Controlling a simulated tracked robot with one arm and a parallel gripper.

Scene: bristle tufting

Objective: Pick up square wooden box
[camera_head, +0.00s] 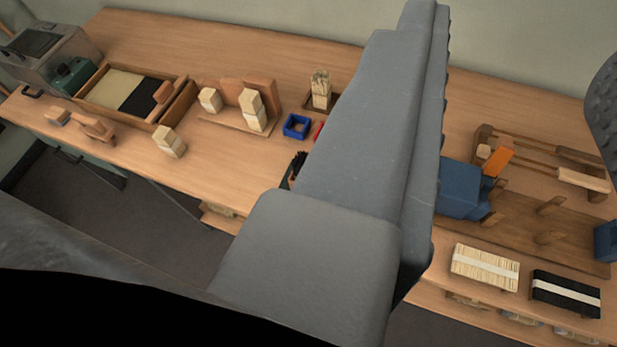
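A wooden box (152,122) with two compartments, one pale and one black inside, lies on the bench at left. A smaller square wooden tray (309,102) holds an upright pale bristle bundle at centre back. I cannot tell which of them is the square wooden box. My gripper (515,65) shows as two large grey fingers close to the camera, one across the middle and one cut off at the right edge.
Pale wooden blocks (169,141) and a small blue square frame (296,126) stand on the bench. A metal machine (55,48) is at far left. At right are a wooden jig with a blue part (461,188), and pale (484,280) and black (566,304) banded bundles.

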